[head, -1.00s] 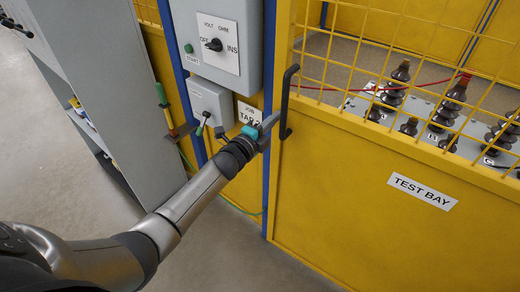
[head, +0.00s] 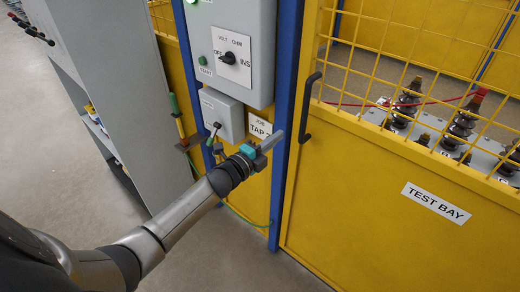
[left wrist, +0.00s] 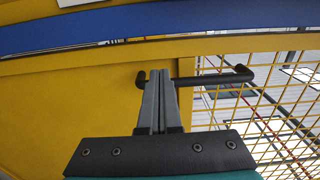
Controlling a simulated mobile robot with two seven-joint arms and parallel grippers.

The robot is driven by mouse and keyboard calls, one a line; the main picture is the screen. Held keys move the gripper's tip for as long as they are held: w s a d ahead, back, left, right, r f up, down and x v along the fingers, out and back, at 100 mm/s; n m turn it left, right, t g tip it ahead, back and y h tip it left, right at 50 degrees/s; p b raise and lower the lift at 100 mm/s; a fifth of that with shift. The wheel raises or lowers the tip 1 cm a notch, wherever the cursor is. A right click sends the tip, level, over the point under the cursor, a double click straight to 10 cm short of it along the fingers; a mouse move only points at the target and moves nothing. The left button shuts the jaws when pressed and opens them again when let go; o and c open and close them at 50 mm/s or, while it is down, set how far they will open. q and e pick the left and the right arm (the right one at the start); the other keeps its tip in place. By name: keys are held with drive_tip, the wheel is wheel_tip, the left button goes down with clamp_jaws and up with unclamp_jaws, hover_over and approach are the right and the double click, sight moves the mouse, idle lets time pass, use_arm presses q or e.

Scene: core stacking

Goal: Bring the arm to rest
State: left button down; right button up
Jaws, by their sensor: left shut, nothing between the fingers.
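My left gripper (head: 273,143) is in front of the blue post in the head view, left of the black door handle (head: 309,106). Its two fingers are together with nothing between them. In the left wrist view the shut fingers (left wrist: 160,76) point at the yellow gate, and the black handle (left wrist: 215,78) shows behind their tips. I cannot tell whether they touch it; in the head view they look apart. My right gripper is not in view.
The yellow TEST BAY gate (head: 380,225) with mesh top stands at right, insulators (head: 461,124) behind it. A grey switch box (head: 231,58) and a smaller box (head: 221,115) are mounted above my arm. A grey cabinet (head: 95,75) stands left. Floor between is clear.

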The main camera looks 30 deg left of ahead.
use_arm(q)
drive_tip(key=shift+v, duration=2.95)
drive_tip(key=s+f+n+g+y, duration=0.2)
drive_tip(key=s+f+n+g, duration=0.4)
drive_tip(key=f, duration=0.8)
drive_tip(key=s+f+n+g+y, duration=0.15)
drive_tip(key=s+f+n, duration=0.25)
drive_tip(key=s+f, duration=0.75)
drive_tip(key=s+d+f+n+g, duration=0.2)
drive_tip(key=s+f, duration=0.4)
drive_tip(key=s, duration=0.3)
drive_tip(key=s+d+f+n+g, duration=0.3)
drive_tip(key=s+f, duration=0.3)
drive_tip(key=s, duration=0.4)
drive_tip(key=s+d+f+n+g, duration=0.2)
drive_tip(key=s+f, duration=0.4)
drive_tip(key=s, duration=0.3)
drive_tip(key=shift+s+d+f+n+g+b, duration=0.15)
drive_tip(key=shift+s+f+n+g+b, duration=0.3)
drive_tip(key=shift+g, duration=0.6)
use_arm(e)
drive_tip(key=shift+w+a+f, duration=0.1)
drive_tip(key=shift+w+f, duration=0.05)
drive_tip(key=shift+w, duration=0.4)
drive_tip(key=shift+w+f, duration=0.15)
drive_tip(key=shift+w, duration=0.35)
use_arm(q)
drive_tip(key=shift+w+y, duration=0.2)
drive_tip(key=shift+y, duration=0.05)
